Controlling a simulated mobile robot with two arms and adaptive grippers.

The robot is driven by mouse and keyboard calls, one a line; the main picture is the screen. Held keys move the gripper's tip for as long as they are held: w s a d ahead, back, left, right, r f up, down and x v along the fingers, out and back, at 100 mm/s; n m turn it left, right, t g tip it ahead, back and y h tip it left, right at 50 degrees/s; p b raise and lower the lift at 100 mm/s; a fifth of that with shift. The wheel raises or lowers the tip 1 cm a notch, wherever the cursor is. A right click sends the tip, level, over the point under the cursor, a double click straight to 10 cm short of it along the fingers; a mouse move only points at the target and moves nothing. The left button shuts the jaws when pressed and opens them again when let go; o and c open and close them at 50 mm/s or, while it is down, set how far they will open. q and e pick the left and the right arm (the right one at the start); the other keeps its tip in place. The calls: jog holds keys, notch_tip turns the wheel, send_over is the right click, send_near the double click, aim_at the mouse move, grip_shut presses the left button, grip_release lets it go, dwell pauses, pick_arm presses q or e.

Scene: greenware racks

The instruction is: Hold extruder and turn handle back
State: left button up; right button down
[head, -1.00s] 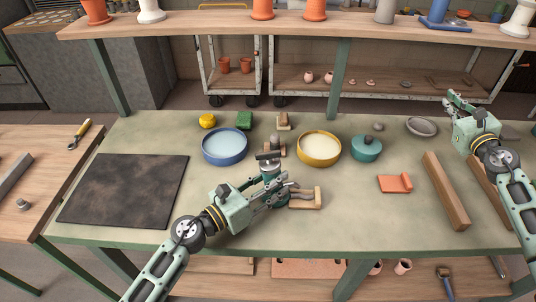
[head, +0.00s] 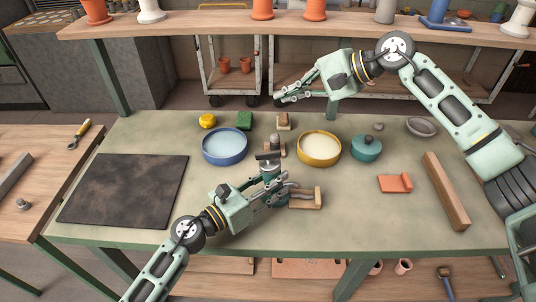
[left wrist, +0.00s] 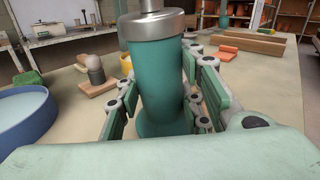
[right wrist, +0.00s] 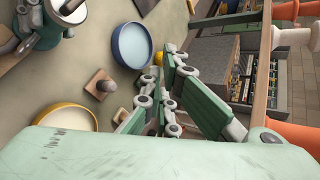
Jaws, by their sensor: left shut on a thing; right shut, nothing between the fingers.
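The extruder (head: 269,173) stands upright on the table, a teal cylinder with a metal collar and a dark handle (head: 268,156) on top. My left gripper (head: 279,196) is shut around its body; the left wrist view shows the teal barrel (left wrist: 160,85) between the fingers. My right gripper (head: 277,100) is shut and empty, raised above the far side of the table, behind and apart from the extruder. In the right wrist view, part of the extruder (right wrist: 40,35) shows at the upper left, away from the right fingers (right wrist: 165,88).
A blue bowl (head: 224,160) stands left of the extruder and a yellow bowl (head: 318,162) right of it. A teal lidded pot (head: 366,149), an orange block (head: 396,185) and a wooden bar (head: 446,191) lie further right. A dark board (head: 123,191) covers the left side.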

aim_at(269, 157)
jog(key=s+a+n+g+h, duration=0.1)
jog(key=s+n+g+h, duration=0.2)
jog(key=s+n+h, duration=0.5)
notch_tip(269, 157, down, 7)
jog(key=s+y, duration=0.1)
jog(key=shift+s, duration=0.25)
jog(key=shift+w, duration=0.3)
dwell(0.4)
jog(key=shift+w+a, duration=0.2)
jog(key=shift+w, duration=0.1)
